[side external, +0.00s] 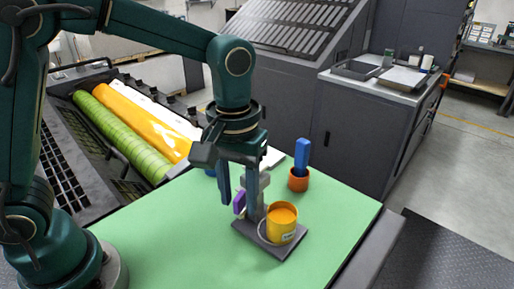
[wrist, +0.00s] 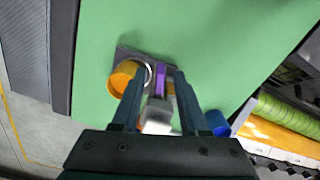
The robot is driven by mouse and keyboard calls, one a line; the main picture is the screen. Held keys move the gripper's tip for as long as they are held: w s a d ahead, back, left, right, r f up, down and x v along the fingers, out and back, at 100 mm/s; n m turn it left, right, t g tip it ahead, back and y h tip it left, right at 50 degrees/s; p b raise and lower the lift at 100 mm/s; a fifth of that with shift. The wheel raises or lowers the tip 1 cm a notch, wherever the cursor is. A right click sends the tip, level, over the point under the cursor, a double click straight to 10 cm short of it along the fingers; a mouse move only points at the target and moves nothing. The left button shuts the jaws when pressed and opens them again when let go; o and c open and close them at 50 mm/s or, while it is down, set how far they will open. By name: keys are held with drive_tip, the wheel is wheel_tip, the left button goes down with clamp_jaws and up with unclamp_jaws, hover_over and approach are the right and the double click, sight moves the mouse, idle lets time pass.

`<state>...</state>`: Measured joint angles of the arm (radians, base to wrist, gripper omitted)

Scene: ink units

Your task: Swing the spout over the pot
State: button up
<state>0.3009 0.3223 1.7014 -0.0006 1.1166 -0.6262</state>
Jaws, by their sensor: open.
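A yellow pot (side external: 281,224) stands on a dark base plate (side external: 262,247); the pot also shows in the wrist view (wrist: 121,80). A grey post (side external: 264,182) rises from the plate beside the pot, partly hidden by my gripper. A purple piece (side external: 239,203), which may belong to the spout, is at the post; the wrist view shows it (wrist: 160,82) between my fingers. My gripper (side external: 238,194) is open, its fingers on either side of the purple piece. I cannot tell whether they touch it. A pale ring (wrist: 148,72) lies beside the pot.
An orange cup (side external: 299,183) holding a blue object (side external: 302,155) stands behind the pot. Another blue item (wrist: 217,123) is near the rollers. The green table (side external: 165,235) is mostly clear. The press with green and yellow rollers (side external: 125,145) borders it on the left.

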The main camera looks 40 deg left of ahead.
clamp_jaws()
idle(1.4)
